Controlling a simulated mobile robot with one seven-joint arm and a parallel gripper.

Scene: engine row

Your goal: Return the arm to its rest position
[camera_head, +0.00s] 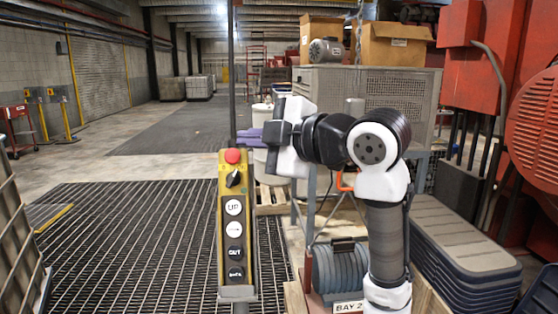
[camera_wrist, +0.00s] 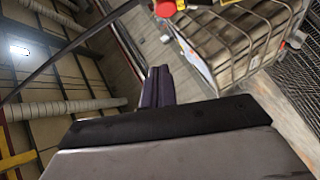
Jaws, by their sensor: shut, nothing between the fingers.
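My arm with white and black links stands at the right of the head view, bent at the elbow. My gripper (camera_head: 246,137) points left at its end, its purple fingers together and empty. In the wrist view the closed fingers (camera_wrist: 158,86) stick out past the dark gripper body, with nothing between them. A yellow hanging control pendant (camera_head: 234,225) with a red button on top and several round buttons hangs just below and left of the fingertips. Its red and yellow top shows in the wrist view (camera_wrist: 168,8), apart from the fingers.
A dark cable or pole (camera_head: 231,70) rises from the pendant, close to the fingertips. A grey mesh-sided cabinet (camera_head: 385,88) with cardboard boxes (camera_head: 395,45) stands behind my arm. Dark stacked trays (camera_head: 465,245) and red machinery (camera_head: 530,130) are at right. The grated floor at left is open.

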